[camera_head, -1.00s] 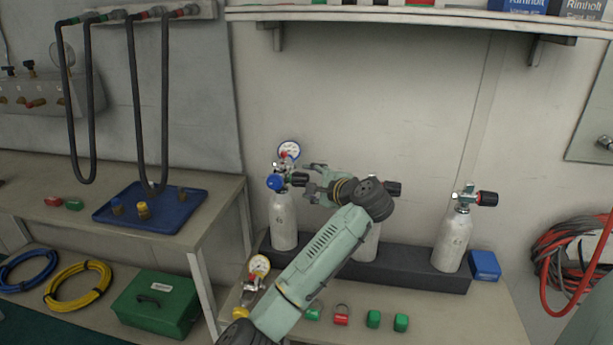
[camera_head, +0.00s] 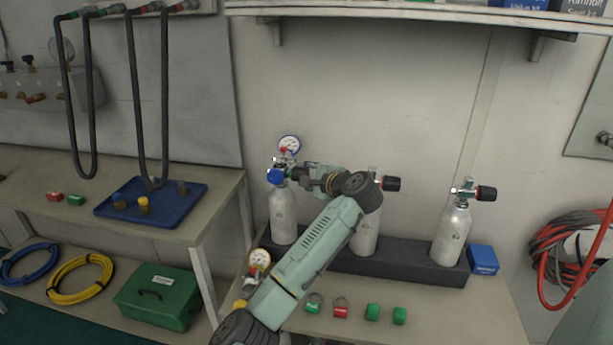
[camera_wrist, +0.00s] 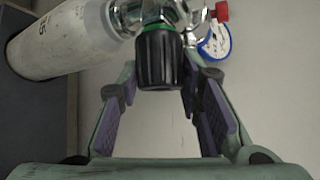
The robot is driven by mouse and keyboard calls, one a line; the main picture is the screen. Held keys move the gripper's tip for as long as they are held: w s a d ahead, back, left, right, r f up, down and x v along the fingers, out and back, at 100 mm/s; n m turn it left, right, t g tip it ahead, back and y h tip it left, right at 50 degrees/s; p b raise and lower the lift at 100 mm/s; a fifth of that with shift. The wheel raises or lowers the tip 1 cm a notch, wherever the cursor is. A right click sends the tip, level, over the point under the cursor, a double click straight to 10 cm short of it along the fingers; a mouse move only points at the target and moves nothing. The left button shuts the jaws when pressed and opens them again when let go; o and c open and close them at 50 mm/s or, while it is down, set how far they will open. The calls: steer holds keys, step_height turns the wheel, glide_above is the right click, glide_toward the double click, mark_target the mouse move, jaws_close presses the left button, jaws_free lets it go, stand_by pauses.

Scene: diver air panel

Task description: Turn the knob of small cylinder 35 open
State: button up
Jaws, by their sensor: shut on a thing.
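The left small cylinder (camera_head: 283,215) stands upright in the dark rack, with a gauge and a blue knob at its valve. Its number cannot be read in the head view. My gripper (camera_head: 298,172) reaches its valve from the right. In the wrist view the cylinder (camera_wrist: 65,42) lies to the upper left, and its black valve knob (camera_wrist: 158,62) with a green ring sits between my purple-padded fingers. My gripper (camera_wrist: 160,75) is shut on this knob. My fingers partly hide the knob in the head view.
Two more cylinders, a middle one (camera_head: 364,235) partly behind my arm and a right one (camera_head: 451,235), stand in the rack (camera_head: 400,268). A pressure gauge (camera_head: 289,144) rises just above the left valve. Green and red tags (camera_head: 341,308) lie on the bench in front.

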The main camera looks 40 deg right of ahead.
steer(key=c, duration=0.5)
steer(key=f+b, duration=0.1)
steer(key=b, duration=0.2)
steer(key=shift+n+t, duration=0.3)
steer(key=shift+t, duration=0.1)
steer(key=n+t+b, duration=0.1)
steer(key=b, duration=0.3)
steer(key=shift+f+t+h, duration=0.1)
steer(key=shift+t+h, duration=0.2)
steer(key=shift+h, duration=0.1)
steer(key=shift+r+n+t+b, duration=0.35)
steer(key=shift+n+t+b, duration=0.05)
steer(key=shift+b, duration=0.6)
steer(key=shift+r, duration=0.1)
steer(key=o, duration=1.2)
steer(key=shift+r, duration=0.1)
